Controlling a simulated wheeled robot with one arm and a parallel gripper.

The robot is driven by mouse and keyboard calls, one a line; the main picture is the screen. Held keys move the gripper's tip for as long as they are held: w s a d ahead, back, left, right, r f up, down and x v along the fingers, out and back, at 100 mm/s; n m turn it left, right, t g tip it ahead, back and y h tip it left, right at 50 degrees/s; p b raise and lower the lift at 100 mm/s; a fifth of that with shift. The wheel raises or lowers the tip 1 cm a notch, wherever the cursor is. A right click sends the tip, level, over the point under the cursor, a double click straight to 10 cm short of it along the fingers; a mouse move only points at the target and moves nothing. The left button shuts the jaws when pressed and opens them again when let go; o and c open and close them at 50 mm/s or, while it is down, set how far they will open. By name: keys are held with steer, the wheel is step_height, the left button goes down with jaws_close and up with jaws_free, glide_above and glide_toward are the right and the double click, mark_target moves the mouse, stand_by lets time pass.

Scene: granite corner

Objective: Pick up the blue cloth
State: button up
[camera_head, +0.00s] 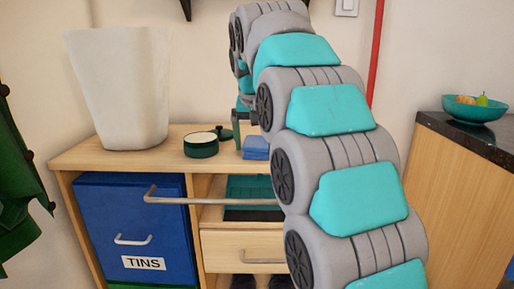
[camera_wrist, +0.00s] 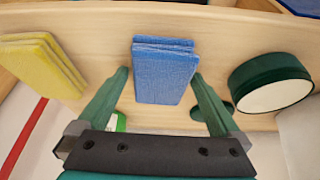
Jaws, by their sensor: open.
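The blue cloth (camera_wrist: 164,75) is a folded stack lying on the wooden top of the cabinet. In the head view the cloth (camera_head: 256,148) shows next to the green tin, partly hidden by my arm. My gripper (camera_wrist: 163,75) is open, with one green finger on each side of the cloth in the wrist view. The fingers look close to its sides; I cannot tell whether they touch it. In the head view my gripper (camera_head: 243,112) is mostly hidden behind my arm, just above the cloth.
A round green tin (camera_head: 201,145) with a pale top stands left of the cloth, near a white bin (camera_head: 120,88). A yellow folded cloth (camera_wrist: 42,65) lies on the other side. A metal rail (camera_head: 215,201) crosses the cabinet front. A teal fruit bowl (camera_head: 474,109) sits on the right counter.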

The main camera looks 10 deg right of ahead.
mark_target(257, 139)
steer(key=shift+c, duration=0.2)
steer(key=c, duration=1.1)
steer(key=shift+r, duration=0.2)
steer(key=shift+c, duration=0.2)
steer(key=shift+r, duration=1.9)
steer(key=s+r+b, duration=0.1)
steer(key=s, duration=1.5)
steer(key=shift+r+b, duration=0.2)
steer(key=shift+b, duration=0.2)
steer(key=o, duration=0.8)
steer(key=c, duration=0.6)
